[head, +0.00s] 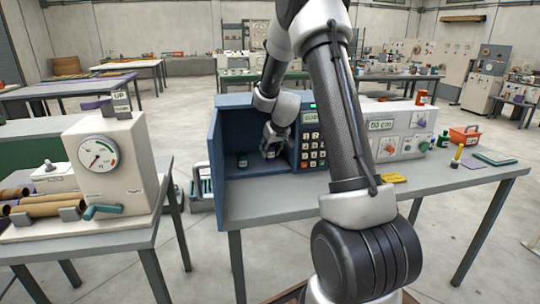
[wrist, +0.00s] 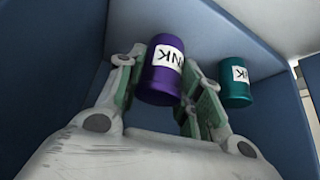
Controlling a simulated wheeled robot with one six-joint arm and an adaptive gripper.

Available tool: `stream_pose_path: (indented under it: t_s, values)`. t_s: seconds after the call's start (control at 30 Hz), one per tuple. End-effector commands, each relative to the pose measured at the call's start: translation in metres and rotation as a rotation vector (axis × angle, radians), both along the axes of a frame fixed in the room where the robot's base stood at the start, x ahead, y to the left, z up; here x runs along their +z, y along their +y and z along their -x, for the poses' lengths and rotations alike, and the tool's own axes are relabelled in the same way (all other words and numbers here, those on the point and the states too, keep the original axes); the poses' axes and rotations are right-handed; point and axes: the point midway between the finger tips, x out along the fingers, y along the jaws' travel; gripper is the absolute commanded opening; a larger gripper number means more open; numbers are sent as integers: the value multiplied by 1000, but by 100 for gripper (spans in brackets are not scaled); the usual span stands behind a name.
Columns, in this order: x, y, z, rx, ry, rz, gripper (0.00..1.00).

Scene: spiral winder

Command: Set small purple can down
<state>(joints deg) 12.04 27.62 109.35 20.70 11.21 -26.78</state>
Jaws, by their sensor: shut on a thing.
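The small purple can (wrist: 163,72) has a white label with dark letters and sits between the two fingers of my gripper (wrist: 160,92) in the wrist view. My gripper is shut on it. In the head view my gripper (head: 270,148) is inside the open blue booth on the table, and the purple can (head: 270,154) shows only as a small part beneath it. I cannot tell whether the can touches the booth floor.
A teal can (wrist: 235,84) with a white label stands close beside the purple one; the head view shows it too (head: 243,161). The blue booth wall (head: 214,160) closes the left side. A keypad panel (head: 312,146) stands to the right. Bare grey table (head: 275,205) lies in front.

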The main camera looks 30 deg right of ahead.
Motion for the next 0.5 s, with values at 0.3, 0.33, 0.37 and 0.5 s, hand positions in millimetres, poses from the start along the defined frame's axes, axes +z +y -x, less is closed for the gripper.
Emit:
stream_pose_path:
  t_s: [0.3,0.33,0.37,0.5]
  values:
    - [-24,-1,1,-1,-1,1,11]
    - [-24,-1,1,-1,-1,1,11]
    - [-24,0,1,-1,0,1,11]
    - [-26,-1,1,-1,0,1,11]
